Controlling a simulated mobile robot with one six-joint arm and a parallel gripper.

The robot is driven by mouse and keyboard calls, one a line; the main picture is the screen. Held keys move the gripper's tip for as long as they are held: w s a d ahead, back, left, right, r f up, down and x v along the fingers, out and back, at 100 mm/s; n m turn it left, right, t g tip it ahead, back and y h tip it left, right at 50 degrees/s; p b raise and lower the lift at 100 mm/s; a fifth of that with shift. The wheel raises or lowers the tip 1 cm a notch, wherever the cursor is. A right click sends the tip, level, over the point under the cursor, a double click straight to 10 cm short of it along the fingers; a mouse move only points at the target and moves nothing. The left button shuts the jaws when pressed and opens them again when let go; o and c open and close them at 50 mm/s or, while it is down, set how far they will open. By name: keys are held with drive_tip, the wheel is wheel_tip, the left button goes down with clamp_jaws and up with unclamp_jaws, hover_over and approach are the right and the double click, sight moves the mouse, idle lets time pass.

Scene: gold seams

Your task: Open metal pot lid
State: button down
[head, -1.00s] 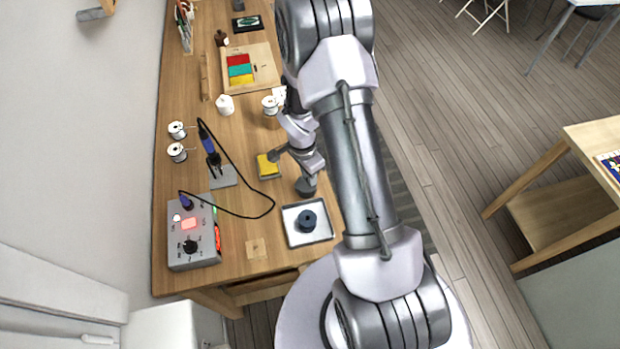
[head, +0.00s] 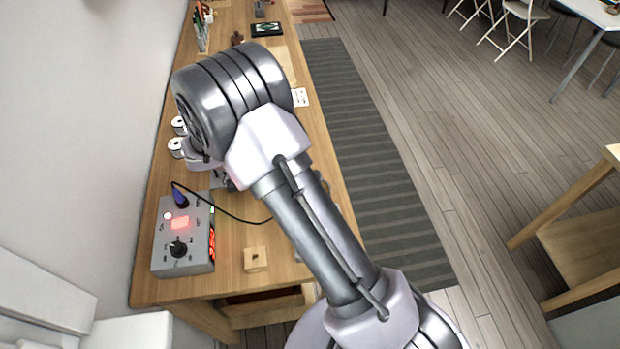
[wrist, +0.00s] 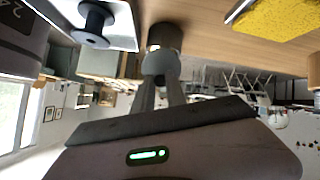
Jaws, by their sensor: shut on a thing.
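In the wrist view, which is upside down, a small dark metal pot (wrist: 165,37) stands on the wooden table. Its grey domed lid (wrist: 160,63) is at the pot's mouth; I cannot tell whether the two touch. My gripper (wrist: 161,84) is shut on the lid, with a finger on either side of its top. In the head view my own arm hides the pot, the lid and my gripper.
In the wrist view a metal tray with a black spool (wrist: 95,22) is left of the pot, and a yellow sponge (wrist: 275,16) is right. In the head view a grey soldering station (head: 183,235) and a wooden block (head: 256,259) are at the table's near end.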

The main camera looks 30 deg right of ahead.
drive_tip(key=shift+w+a+f+g+h, duration=0.1)
drive_tip(key=shift+a+g+h, duration=0.2)
drive_tip(key=shift+h, duration=0.35)
drive_tip(key=shift+w+a+f+g+h, duration=0.1)
drive_tip(key=shift+a+h, duration=0.3)
drive_tip(key=shift+h, duration=0.25)
drive_tip(key=c, duration=1.3)
unclamp_jaws()
drive_tip(key=shift+c, duration=0.2)
drive_tip(key=shift+a+r, duration=0.1)
drive_tip(key=p+v, duration=0.2)
drive_tip(key=v, duration=0.5)
drive_tip(key=shift+a, duration=0.2)
